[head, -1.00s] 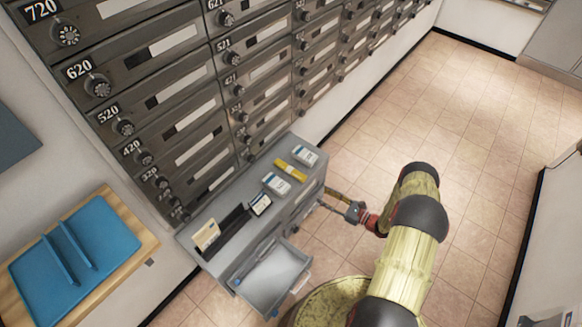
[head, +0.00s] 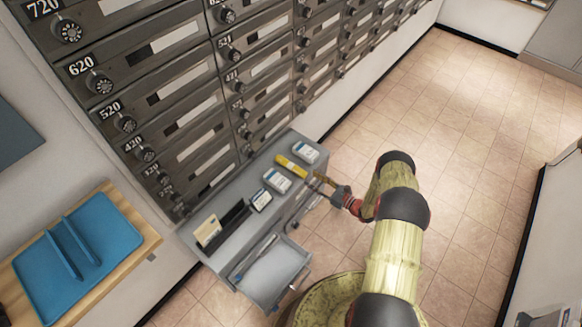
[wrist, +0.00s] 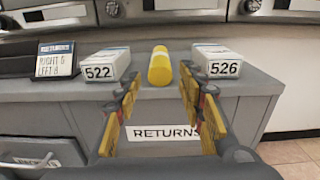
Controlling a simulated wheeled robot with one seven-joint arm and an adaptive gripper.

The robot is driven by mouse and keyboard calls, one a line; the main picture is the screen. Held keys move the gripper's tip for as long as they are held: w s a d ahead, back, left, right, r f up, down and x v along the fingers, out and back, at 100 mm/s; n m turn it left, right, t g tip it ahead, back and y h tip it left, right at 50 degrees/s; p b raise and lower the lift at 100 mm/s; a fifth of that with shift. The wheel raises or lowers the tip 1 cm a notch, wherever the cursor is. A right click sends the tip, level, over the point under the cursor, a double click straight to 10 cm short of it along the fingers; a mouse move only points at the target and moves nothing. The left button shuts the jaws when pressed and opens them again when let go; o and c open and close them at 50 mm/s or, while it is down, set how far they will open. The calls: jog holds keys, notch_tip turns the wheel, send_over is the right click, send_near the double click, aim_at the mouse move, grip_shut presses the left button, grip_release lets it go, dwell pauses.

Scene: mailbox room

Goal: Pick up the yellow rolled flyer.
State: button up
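The yellow rolled flyer (head: 291,166) lies on the grey cabinet top between two white boxes. In the wrist view the flyer (wrist: 160,66) points away from me, between the boxes labelled 522 (wrist: 104,66) and 526 (wrist: 217,62). My gripper (head: 319,180) is at the cabinet's front edge, close to the flyer's near end. In the wrist view my gripper (wrist: 160,85) is open, with its yellow-padded fingers spread left and right of the flyer's line. Nothing is between the fingers that I can see held.
The grey cabinet (wrist: 250,87) has a RETURNS label on its front and an open drawer (head: 272,277) at its left end. A small sign (wrist: 55,60) stands left of box 522. Mailboxes (head: 180,85) rise behind. A blue tray (head: 75,255) is at far left.

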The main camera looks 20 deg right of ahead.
aim_at(306, 175)
jog(key=b+x, duration=0.1)
jog(key=x, duration=0.2)
jog(key=shift+w+a+f+b, duration=0.1)
jog(key=shift+w+a+b, duration=0.1)
jog(key=shift+w+b, duration=0.1)
jog(key=shift+w+a, duration=0.4)
jog(key=shift+w, duration=0.15)
jog(key=c, duration=0.3)
jog(key=c, duration=0.6)
jog(key=shift+c, duration=0.2)
jog(key=shift+r, duration=0.25)
jog(key=shift+r+p, duration=0.85)
jog(key=shift+r, duration=1.05)
jog(key=v, duration=0.8)
jog(key=shift+d, duration=0.15)
